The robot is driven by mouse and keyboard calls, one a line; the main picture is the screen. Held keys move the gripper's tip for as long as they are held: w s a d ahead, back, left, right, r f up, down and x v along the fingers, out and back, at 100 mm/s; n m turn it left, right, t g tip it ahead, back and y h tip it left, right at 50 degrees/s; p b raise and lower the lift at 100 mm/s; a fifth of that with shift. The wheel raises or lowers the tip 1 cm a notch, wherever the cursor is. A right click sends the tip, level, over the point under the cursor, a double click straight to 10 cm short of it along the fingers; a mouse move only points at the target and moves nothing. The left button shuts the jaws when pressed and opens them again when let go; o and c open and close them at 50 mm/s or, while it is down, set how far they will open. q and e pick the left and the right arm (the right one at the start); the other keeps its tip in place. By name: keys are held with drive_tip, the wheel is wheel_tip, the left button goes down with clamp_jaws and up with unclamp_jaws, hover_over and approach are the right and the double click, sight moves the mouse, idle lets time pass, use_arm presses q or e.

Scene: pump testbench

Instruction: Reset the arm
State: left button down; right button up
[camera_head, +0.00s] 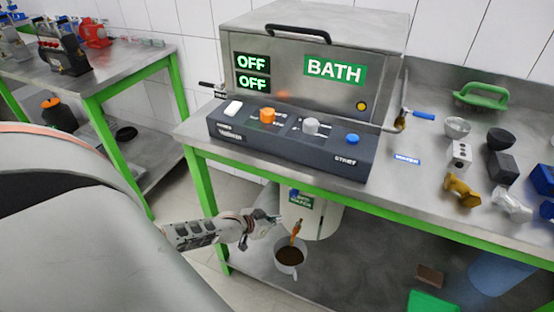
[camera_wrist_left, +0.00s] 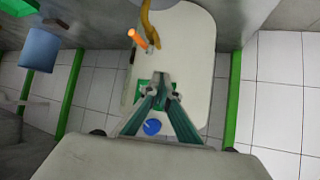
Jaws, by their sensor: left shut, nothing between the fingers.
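My left gripper (camera_head: 272,219) reaches in from the left below the front edge of the bench. Its fingers are shut and empty. It is close in front of a white container (camera_head: 323,221) with a green label (camera_head: 302,198). In the left wrist view, the shut fingers (camera_wrist_left: 161,80) overlap the container's pale face (camera_wrist_left: 188,55). An orange-tipped part (camera_wrist_left: 139,40) and a yellow pipe (camera_wrist_left: 147,22) show above the fingers; contact cannot be told. My right gripper is in neither view.
The steel BATH unit (camera_head: 310,65) shows OFF twice above a dark control panel (camera_head: 290,140). A cup with dark contents (camera_head: 290,258) is below my left gripper. The green-edged bench (camera_head: 420,210) overhangs this area. Several small parts lie on its right side.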

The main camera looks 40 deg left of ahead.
use_arm(q)
drive_tip(key=shift+d, duration=0.1)
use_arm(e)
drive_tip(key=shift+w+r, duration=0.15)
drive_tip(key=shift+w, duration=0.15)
